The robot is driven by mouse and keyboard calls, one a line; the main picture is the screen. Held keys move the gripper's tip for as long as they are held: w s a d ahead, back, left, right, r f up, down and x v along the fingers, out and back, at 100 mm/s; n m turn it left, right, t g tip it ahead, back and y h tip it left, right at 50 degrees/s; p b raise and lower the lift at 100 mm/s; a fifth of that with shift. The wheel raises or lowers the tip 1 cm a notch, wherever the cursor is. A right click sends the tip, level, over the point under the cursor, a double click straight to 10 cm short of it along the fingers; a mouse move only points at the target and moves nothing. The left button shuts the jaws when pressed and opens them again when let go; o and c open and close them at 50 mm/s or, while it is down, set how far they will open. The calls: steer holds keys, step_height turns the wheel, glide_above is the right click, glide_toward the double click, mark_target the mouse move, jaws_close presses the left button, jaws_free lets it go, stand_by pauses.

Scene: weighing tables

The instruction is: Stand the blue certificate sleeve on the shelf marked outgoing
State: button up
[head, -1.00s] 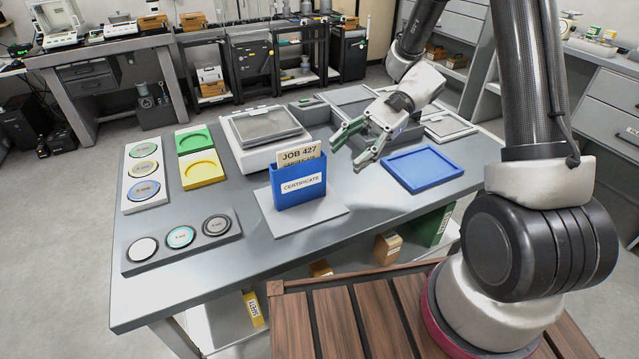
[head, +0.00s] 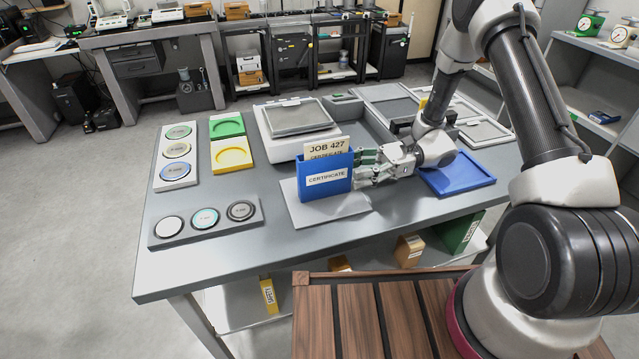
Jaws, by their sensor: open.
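The blue certificate sleeve (head: 324,187) stands upright on a grey plate (head: 345,208) near the table's front. It bears a white CERTIFICATE label, and a cream JOB 427 card (head: 326,148) sticks out of its top. My gripper (head: 362,166) is at the sleeve's right edge, pointing left, with its fingers open. The fingertips are close to the edge; I cannot tell if they touch it or lie to either side of it. No shelf marked outgoing can be read in this view.
A scale (head: 296,121) stands behind the sleeve, and a blue tray (head: 458,174) lies under my arm at right. Rows of round weights (head: 206,220) lie at left. Shelves (head: 590,110) stand at the far right, with a small blue item (head: 604,117) on one.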

mark_target(325, 176)
steer(key=x, duration=0.8)
steer(key=shift+a+f, duration=0.15)
steer(key=shift+f, duration=0.05)
steer(key=shift+w, duration=0.1)
jaws_close()
